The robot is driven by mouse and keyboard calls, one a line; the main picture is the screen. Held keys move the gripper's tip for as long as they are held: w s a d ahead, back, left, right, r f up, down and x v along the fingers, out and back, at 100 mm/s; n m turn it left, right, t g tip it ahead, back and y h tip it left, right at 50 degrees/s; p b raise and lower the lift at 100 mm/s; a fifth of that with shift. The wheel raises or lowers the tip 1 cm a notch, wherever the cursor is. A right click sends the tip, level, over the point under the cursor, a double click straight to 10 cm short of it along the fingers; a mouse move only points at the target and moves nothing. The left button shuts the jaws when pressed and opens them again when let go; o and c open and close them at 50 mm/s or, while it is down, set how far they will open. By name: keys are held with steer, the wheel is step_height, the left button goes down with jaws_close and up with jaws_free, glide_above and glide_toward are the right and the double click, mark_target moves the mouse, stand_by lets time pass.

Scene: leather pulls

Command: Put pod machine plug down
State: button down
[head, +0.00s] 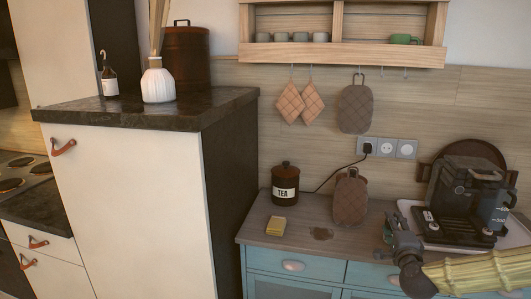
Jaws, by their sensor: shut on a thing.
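The black pod machine (465,200) stands on a pale tray (432,240) at the right end of the counter. My gripper (392,236) is just left of the machine, low over the front part of the counter. It is shut on a small dark thing, which I take to be the pod machine plug; the fingers mostly hide it. I cannot tell whether it touches the counter. A black plug (367,148) sits in the left opening of the wall socket (387,148), and its dark cord (335,176) runs down to the left.
A yellow sponge (276,225) and a brown stain (321,234) are in front. A round brown board (465,150) leans behind the machine. The counter's front middle has bare room.

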steer(key=s+a+f+n+y, duration=0.1)
steer(key=s+a+f, duration=0.5)
steer(key=a+f, duration=0.4)
steer(key=s+a+f+n+y, duration=0.1)
steer(key=s+a+f+y, duration=0.1)
steer(key=s+a+f, duration=0.85)
steer(key=s+f, duration=0.2)
steer(key=f, duration=0.3)
steer(key=shift+a, duration=0.3)
steer(key=shift+a+r, duration=0.1)
stand_by(0.6)
